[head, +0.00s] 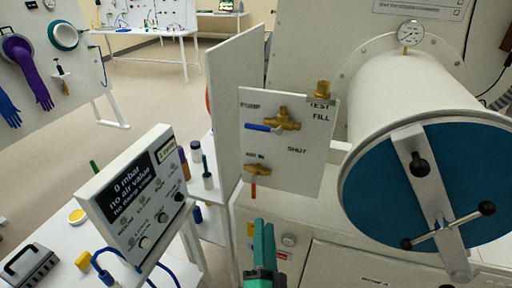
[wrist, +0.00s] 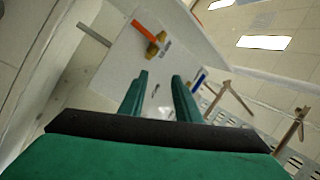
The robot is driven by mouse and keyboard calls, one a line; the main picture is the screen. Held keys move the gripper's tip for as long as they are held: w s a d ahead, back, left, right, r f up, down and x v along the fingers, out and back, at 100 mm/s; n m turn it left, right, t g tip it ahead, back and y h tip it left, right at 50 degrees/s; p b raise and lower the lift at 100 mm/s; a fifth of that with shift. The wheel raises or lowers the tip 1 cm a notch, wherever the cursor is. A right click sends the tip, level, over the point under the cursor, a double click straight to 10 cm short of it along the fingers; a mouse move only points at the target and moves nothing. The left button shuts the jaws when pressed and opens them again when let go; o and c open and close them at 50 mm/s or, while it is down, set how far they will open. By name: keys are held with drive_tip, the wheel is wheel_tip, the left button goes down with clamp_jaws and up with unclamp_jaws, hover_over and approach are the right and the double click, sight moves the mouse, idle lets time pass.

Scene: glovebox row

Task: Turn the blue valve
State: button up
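The blue valve is a brass fitting (head: 283,119) with a blue lever (head: 263,128) pointing left, nearly level, high on a white panel (head: 310,178) in the head view. Below it is a second brass valve with a red-orange lever (head: 253,190) hanging down. That orange lever (wrist: 143,28) also shows in the wrist view, beyond my fingers. A small blue patch (wrist: 198,77) shows right of the fingers there; I cannot tell if it is the blue lever. My gripper (head: 264,226) is below the panel. In the wrist view its teal fingers (wrist: 159,85) are apart with nothing between them.
A large white cylinder (head: 405,95) with a blue round door (head: 400,195) and black-knobbed bars stands right of the panel. A display box (head: 133,190) and a table (head: 70,225) with bottles and tools are at left. Open floor lies at the upper left.

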sight(255, 127)
drive_tip(key=w+r+t+y, duration=0.1)
drive_tip(key=w+r, duration=0.4)
drive_tip(key=r, duration=0.2)
drive_tip(key=w+a+r+m+t+y, duration=0.1)
drive_tip(key=w+r, duration=0.5)
drive_tip(key=r, duration=0.1)
drive_tip(key=w+a+r+m+y, duration=0.1)
drive_tip(key=w+r, duration=0.5)
drive_tip(key=r, duration=0.1)
drive_tip(key=shift+w+a+r+t, duration=0.15)
drive_tip(key=shift+w+r+t, duration=0.05)
drive_tip(key=shift+r+t, duration=0.2)
drive_tip(key=shift+a, duration=0.1)
clamp_jaws()
